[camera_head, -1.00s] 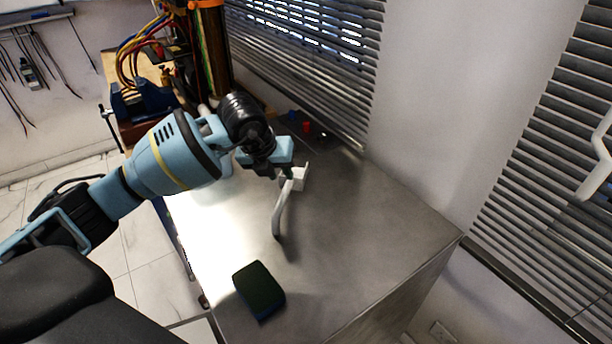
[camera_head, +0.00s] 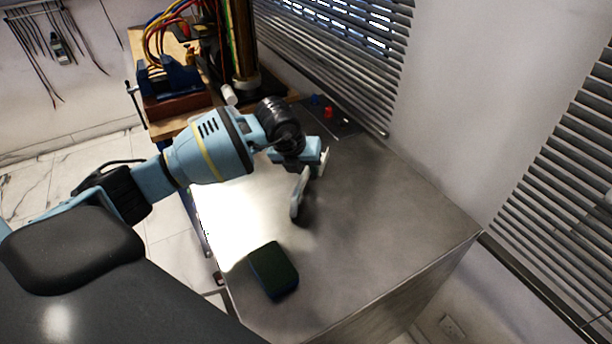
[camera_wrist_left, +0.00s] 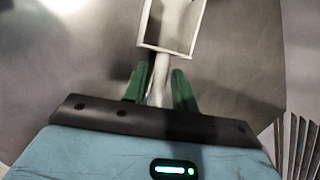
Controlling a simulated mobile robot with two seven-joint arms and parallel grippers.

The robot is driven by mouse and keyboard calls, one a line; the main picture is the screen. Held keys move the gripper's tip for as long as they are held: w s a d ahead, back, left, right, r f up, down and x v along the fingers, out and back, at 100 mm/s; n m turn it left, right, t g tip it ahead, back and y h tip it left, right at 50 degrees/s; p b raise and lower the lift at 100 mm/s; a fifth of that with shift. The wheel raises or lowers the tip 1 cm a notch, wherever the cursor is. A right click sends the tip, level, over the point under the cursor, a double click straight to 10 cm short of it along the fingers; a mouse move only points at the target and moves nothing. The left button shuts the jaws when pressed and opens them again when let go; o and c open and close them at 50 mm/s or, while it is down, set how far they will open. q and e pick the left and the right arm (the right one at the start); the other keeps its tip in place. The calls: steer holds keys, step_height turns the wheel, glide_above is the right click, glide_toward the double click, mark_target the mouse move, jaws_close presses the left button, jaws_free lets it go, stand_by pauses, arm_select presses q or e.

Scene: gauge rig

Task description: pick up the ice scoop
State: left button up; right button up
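In the left wrist view the scoop (camera_wrist_left: 161,68) shows a box-like, thin-rimmed head at the top and a narrow shaft running down between my green fingers. My left gripper (camera_wrist_left: 158,80) is open, one finger on each side of the shaft, with narrow gaps visible. My right gripper is not in view.
A dark green sponge-like block (camera_head: 273,270) lies nearer the front of the worktop. Red (camera_head: 328,112) and blue (camera_head: 315,99) small parts sit at the back. A blue vise (camera_head: 170,78) stands on a bench behind left. The worktop's right side is clear.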

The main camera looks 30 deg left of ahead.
arm_select(q)
steer(key=shift+x, duration=1.05)
jaws_close()
steer(key=shift+r, duration=0.1)
step_height(320, 180, up, 10)
steer(key=shift+f, duration=0.1)
